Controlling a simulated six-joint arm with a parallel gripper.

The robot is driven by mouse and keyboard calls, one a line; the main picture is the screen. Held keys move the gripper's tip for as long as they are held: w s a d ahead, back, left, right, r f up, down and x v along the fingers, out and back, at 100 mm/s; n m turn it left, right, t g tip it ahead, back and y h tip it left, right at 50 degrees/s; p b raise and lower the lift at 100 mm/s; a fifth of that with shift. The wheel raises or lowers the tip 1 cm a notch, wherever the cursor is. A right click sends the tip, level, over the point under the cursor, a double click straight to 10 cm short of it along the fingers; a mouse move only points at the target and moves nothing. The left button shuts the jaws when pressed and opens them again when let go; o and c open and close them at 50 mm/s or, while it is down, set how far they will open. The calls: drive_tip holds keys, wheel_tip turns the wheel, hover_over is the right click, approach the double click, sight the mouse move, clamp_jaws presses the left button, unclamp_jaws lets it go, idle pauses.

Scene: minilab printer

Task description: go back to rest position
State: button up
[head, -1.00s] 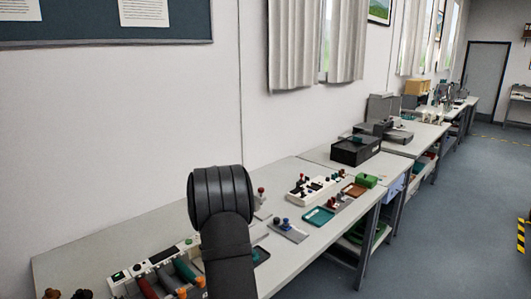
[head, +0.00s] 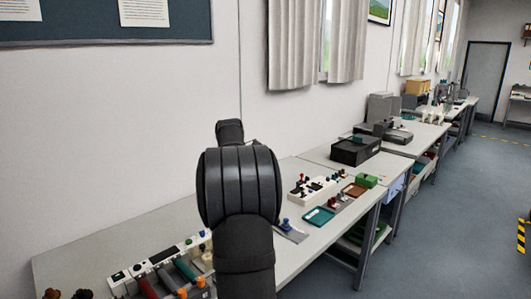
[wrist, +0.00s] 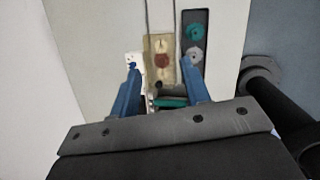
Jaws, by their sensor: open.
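My gripper (wrist: 162,88) shows in the wrist view with its two blue fingers spread apart. It is open, with no object clamped between the fingers. Below and beyond the fingertips are a beige plate with a reddish round part (wrist: 162,62) and a dark strip with teal and grey round parts (wrist: 194,38). A small teal thing (wrist: 170,102) shows between the fingers; its height is hard to tell. In the head view my arm's black links stand up in front of the bench and my gripper is hidden.
The long grey bench (head: 100,243) runs along the wall. It carries a teal tray (head: 319,216), a white block with knobs (head: 311,188), a green box (head: 366,181) and a black box (head: 355,151). Tools with coloured handles (head: 165,276) lie at the near left. The floor aisle at right is clear.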

drive_tip(key=shift+s+d+r+m, duration=0.15)
drive_tip(key=shift+d+r+m, duration=0.25)
drive_tip(key=shift+d+r, duration=0.5)
drive_tip(key=shift+o, duration=0.5)
